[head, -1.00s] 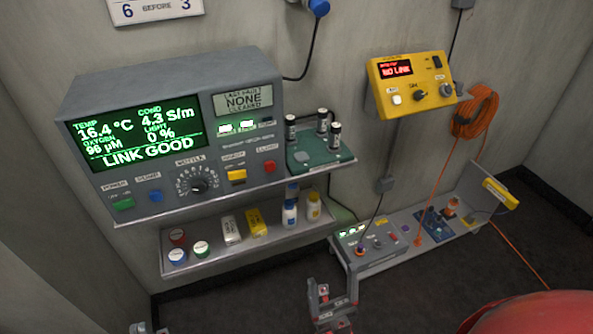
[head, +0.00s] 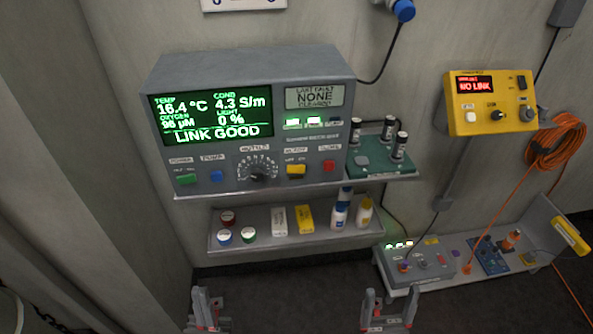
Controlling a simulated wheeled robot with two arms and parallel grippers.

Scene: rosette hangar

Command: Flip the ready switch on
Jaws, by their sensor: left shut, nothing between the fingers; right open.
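The grey console (head: 315,143) on the upper shelf has a green screen reading LINK GOOD. Its lower front carries a green switch (head: 187,179), a blue button (head: 217,175), a dial (head: 257,172), a yellow switch (head: 296,171) and a red button (head: 329,165). The small label over the yellow switch is too blurred to read surely as READY, and I cannot tell its position. My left gripper (head: 206,299) is shut and empty, low in front of the shelves. My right gripper (head: 390,302) is open and empty, lower right of the console. Neither touches anything.
The lower shelf (head: 262,243) holds several jars, boxes and bottles. A green rack (head: 375,168) with black cylinders stands right of the console. A yellow box (head: 491,103) reading NO LINK hangs on the wall.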

